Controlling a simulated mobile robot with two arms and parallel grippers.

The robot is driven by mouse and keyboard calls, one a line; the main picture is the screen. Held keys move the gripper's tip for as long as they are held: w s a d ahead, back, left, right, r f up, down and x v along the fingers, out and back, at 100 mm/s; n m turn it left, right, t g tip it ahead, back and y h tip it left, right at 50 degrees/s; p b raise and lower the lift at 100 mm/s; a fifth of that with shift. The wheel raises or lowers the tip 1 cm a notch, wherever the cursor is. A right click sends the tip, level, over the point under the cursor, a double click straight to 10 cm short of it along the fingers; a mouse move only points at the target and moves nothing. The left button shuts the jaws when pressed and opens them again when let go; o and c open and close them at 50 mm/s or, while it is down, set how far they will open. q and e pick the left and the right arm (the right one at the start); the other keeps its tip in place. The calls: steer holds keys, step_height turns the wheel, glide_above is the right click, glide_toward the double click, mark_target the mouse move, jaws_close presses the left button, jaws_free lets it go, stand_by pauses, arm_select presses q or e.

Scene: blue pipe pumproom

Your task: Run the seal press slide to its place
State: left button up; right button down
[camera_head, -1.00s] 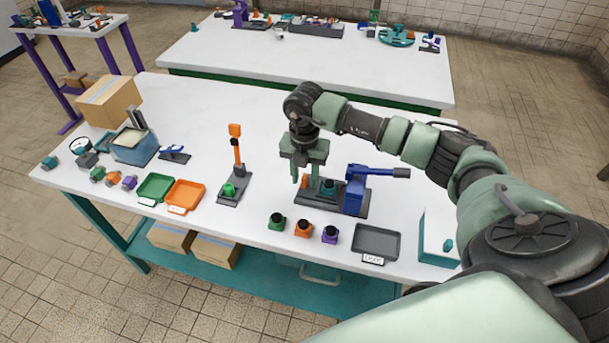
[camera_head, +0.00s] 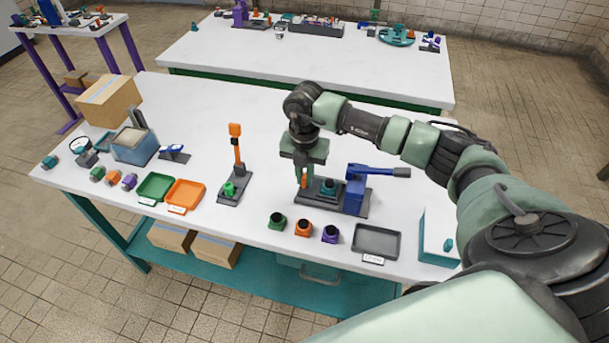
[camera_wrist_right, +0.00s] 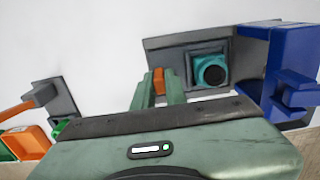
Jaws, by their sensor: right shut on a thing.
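The seal press has a blue body and lever (camera_head: 355,188) on a dark grey base (camera_head: 346,210), right of the middle of the white table. Its slide carries an orange upright handle (camera_head: 304,181) at the left and a teal piece with a black round top (camera_head: 328,187) beside it. My right gripper (camera_head: 303,177) points down at the slide's left end, shut on the orange handle. The right wrist view shows the orange handle (camera_wrist_right: 159,80) between my fingers, with the teal piece (camera_wrist_right: 209,71) and blue press body (camera_wrist_right: 292,65) to the right. My left gripper is not in view.
Green, orange and purple black-topped pieces (camera_head: 303,228) stand in front of the press, beside a grey tray (camera_head: 376,241). An orange-levered device (camera_head: 236,160) stands to the left. The table behind the press is clear.

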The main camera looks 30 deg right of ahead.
mark_target(332, 182)
stand_by(0.7)
steer(key=s+d, duration=0.5)
steer(key=shift+s, duration=0.3)
steer(key=shift+w+a, duration=0.1)
steer(key=c, duration=1.4)
jaws_free()
steer(key=shift+c, duration=0.2)
